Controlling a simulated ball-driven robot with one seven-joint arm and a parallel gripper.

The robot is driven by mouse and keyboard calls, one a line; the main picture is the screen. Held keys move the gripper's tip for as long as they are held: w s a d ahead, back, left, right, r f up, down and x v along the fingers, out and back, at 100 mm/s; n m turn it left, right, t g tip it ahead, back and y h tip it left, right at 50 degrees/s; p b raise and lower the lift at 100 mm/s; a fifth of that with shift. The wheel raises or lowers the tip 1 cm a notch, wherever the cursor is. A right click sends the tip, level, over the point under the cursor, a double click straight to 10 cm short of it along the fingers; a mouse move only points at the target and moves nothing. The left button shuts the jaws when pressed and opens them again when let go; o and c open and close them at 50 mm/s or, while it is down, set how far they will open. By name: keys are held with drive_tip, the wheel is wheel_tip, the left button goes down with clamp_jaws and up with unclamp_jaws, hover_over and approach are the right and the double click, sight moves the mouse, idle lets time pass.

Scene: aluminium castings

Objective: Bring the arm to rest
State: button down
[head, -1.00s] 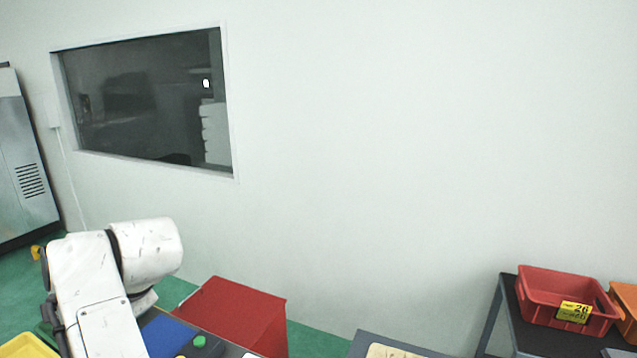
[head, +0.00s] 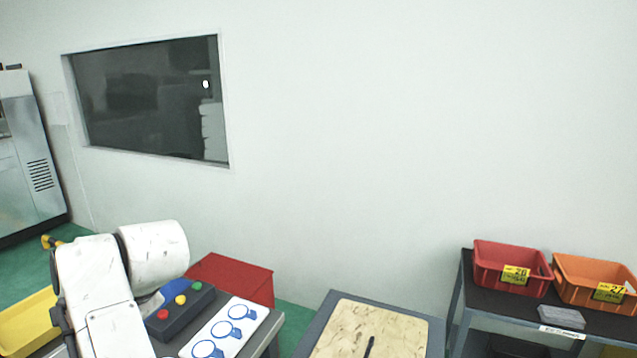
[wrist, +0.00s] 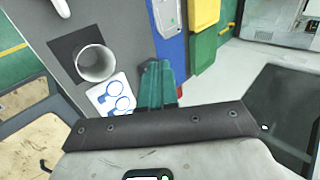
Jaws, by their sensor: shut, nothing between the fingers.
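My white arm (head: 100,290) is bent at the lower left of the head view. Its end is out of that picture. In the wrist view my gripper (wrist: 160,66) shows as two green fingers side by side, shut and empty. They stand out past a dark bolted bar. Beside them in the picture is a white card (wrist: 103,103) with blue ring figures, on a grey table top (wrist: 118,20). I cannot judge the height of the fingers above the table. The card also shows in the head view (head: 252,309).
A metal cylinder (wrist: 97,63) stands on a black square. A button box (head: 180,312) with red, yellow and green buttons is beside the card. Colored bins lie beyond the table. A pale board (head: 340,343) lies on another table. Red (head: 494,256) and orange bins (head: 580,270) stand on a right-hand rack.

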drive_tip(key=w+d+f+h+b, duration=0.1)
drive_tip(key=w+d+f+b, duration=0.15)
drive_tip(key=d+f, duration=0.9)
drive_tip(key=w+d+f+h+b, duration=0.15)
drive_tip(key=d+f+b, duration=0.25)
drive_tip(key=d+f, duration=0.75)
drive_tip(key=s+d+f+n+h+b, duration=0.1)
drive_tip(key=s+d+f+h+b, duration=0.2)
drive_tip(key=d+f, duration=0.6)
drive_tip(key=s+d+f+n+b, duration=0.1)
drive_tip(key=s+d+f+b, duration=0.2)
drive_tip(key=s+d+f, duration=0.6)
drive_tip(key=s+d+f+g+h+b, duration=0.1)
drive_tip(key=s+d+f+b, duration=0.25)
drive_tip(key=s+d, duration=0.4)
drive_tip(key=s+d+f+n+h+b, duration=0.1)
drive_tip(key=s+d+f+b, duration=0.25)
drive_tip(key=s+d, duration=0.45)
drive_tip(key=s+d+f+g+h+b, duration=0.1)
drive_tip(key=s+d+f+b, duration=0.1)
drive_tip(key=s+d+f, duration=0.5)
wheel_tip(320, 180, up, 17)
drive_tip(key=s+p, duration=0.2)
drive_tip(key=p, duration=1.2)
drive_tip(key=shift+a+n, duration=0.3)
drive_tip(key=shift+a, duration=0.15)
